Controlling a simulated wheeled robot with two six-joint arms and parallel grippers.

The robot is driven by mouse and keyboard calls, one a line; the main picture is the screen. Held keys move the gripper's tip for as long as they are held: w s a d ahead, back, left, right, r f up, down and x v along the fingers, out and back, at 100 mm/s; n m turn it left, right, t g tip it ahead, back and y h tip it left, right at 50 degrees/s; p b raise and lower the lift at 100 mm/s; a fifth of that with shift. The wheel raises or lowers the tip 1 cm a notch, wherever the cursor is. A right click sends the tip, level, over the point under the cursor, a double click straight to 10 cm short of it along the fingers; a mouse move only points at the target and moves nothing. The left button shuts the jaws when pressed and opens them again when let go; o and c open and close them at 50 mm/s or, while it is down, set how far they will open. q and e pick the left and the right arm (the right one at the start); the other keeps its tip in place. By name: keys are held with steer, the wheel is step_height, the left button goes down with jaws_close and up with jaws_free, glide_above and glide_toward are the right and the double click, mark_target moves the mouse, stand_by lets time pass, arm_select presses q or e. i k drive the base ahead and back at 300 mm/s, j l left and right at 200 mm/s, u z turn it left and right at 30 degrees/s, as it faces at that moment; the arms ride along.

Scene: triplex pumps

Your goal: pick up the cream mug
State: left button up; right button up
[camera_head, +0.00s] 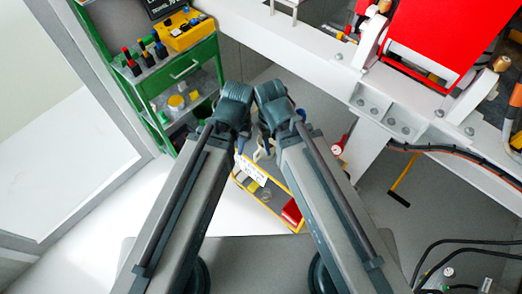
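My two arms reach up the middle of the head view, with their wrists close together. My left gripper (243,140) points down below its wrist and is mostly hidden by it. A small cream patch (261,153) shows between the arms, just below the wrists. It may be part of the cream mug, but too little of it shows to be sure. I cannot tell whether either gripper touches it.
A yellow-edged tray (245,182) with a red item (291,212) lies between my arms. A green tool cart (184,72) with a yellow case (186,30) stands at upper left. A white frame (310,47) with red machinery (440,35) fills the upper right.

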mark_target(261, 151)
steer(key=j+u, duration=0.5)
steer(key=j, duration=0.2)
steer(key=k+j+z, duration=0.1)
steer(key=z, duration=0.4)
steer(key=k+j+z, duration=0.1)
steer(key=z, duration=0.35)
steer(key=k+j+z, duration=0.15)
steer(key=z, duration=0.35)
steer(key=k+z, duration=0.15)
steer(key=z, duration=0.3)
